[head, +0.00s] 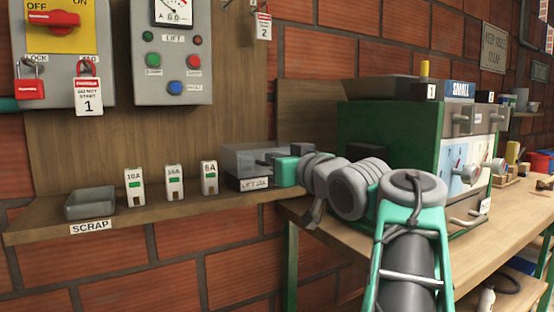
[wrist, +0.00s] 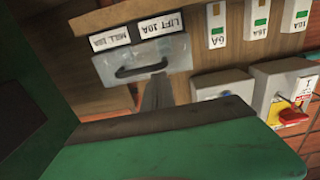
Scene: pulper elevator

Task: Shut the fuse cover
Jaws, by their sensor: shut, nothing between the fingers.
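The fuse box (head: 246,183) sits on the wooden shelf, with a "LIFT 10A" label on its front. Its clear cover (head: 240,157) shows as a see-through grey shape over the box. In the wrist view, upside down, the clear cover (wrist: 174,58) has a dark handle and lies beside the "LIFT 10A" and "MILL 16A" labels. I cannot tell whether it is fully down. My gripper (head: 266,157) is shut and empty at the box's right side. In the wrist view its grey fingers (wrist: 156,92) overlap the cover's edge near the handle; contact is unclear.
Fuses marked 10A (head: 134,188), 16A (head: 174,181) and 6A (head: 209,178) stand left of the box. A scrap tray (head: 90,204) is at the shelf's left end. A lift panel (head: 171,75) hangs above. A green cabinet (head: 392,140) stands right, behind my arm.

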